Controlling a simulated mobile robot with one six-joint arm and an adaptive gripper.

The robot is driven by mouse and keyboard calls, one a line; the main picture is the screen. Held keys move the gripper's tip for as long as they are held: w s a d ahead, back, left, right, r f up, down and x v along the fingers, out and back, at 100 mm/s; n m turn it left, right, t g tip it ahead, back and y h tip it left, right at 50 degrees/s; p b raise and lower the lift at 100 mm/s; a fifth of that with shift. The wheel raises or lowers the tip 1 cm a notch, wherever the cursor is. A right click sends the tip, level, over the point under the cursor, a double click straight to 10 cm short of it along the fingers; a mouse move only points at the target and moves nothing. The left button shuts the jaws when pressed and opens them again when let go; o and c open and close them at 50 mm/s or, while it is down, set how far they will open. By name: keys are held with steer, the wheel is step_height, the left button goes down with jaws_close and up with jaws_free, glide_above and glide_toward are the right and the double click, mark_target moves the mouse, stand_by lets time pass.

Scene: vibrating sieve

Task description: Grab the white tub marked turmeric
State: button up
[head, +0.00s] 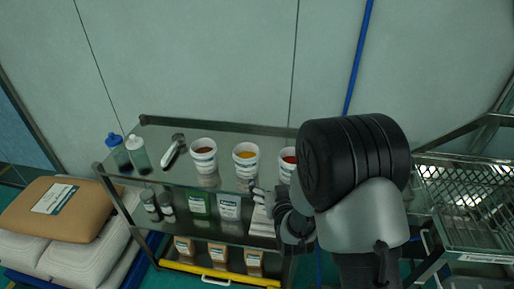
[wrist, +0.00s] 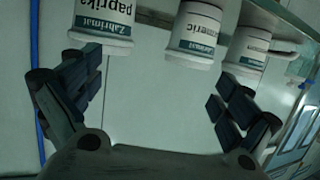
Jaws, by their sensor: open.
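The white tub marked turmeric (wrist: 195,35) is at the top middle of the wrist view, its label facing my gripper. In the head view it appears to be the middle tub with yellow contents (head: 246,158), standing on the cart's top shelf. My gripper (wrist: 152,92) is open and empty, its two fingers wide apart. The turmeric tub lies beyond the fingertips, between them but nearer the right finger. In the head view my gripper (head: 262,195) is in front of the cart, partly hidden by my arm.
A paprika tub (wrist: 100,22) and another white tub (wrist: 246,48) flank the turmeric. Lower shelves hold several containers. A wire-basket cart (head: 470,190) is at right, sacks (head: 55,215) at left.

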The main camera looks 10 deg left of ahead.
steer(key=n+t+y, duration=0.1)
steer(key=t+y, duration=0.1)
glide_toward(249, 171)
steer(key=b+x, duration=0.1)
steer(key=x, duration=0.5)
steer(key=shift+w+a+f+b, duration=0.2)
steer(key=shift+b, duration=0.15)
steer(key=shift+b+x, duration=0.7)
steer(key=shift+x, duration=2.4)
steer(key=shift+d+r, duration=0.1)
steer(key=shift+c, duration=0.6)
steer(key=c, duration=1.2)
